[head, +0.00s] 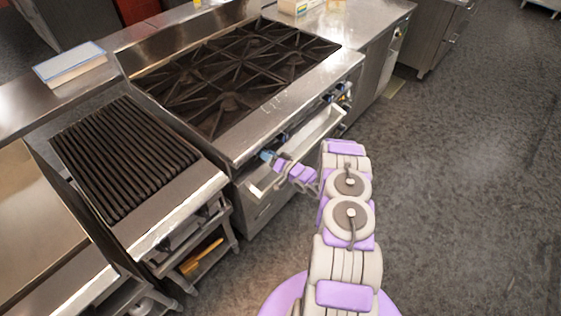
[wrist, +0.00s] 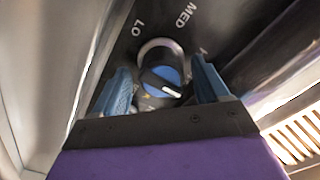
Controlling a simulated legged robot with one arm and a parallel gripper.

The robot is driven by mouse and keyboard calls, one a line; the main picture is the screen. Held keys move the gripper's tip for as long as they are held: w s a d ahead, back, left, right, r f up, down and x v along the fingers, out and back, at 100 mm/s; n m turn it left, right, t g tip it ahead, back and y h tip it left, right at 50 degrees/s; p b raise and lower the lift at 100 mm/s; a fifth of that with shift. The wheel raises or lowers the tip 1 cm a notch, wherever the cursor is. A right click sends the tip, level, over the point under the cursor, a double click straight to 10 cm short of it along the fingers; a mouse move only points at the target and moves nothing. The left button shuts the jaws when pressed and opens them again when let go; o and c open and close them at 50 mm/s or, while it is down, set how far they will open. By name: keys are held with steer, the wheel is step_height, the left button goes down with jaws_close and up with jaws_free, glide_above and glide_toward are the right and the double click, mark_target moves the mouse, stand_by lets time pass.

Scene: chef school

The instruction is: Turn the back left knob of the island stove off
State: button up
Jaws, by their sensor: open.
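The stove (head: 240,150) with black burner grates stands in the head view, its front panel facing right. In the wrist view a round knob (wrist: 163,76) with a blue centre, a white mark and a metal ring sits on the dark panel. "LO" and "MED" are printed around it. My gripper (wrist: 162,85) is open, with one blue finger on each side of the knob; I cannot tell whether they touch it. In the head view my gripper (head: 267,157) is at the left end of the stove's front panel and hides the knob there.
Other knobs (head: 335,95) sit further right along the panel. A black ribbed grill (head: 125,158) stands left of the stove. The floor at the right is clear.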

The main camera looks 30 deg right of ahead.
steer(key=p+v, duration=0.2)
steer(key=v, duration=1.4)
steer(key=shift+s+d, duration=0.3)
steer(key=shift+s, duration=0.05)
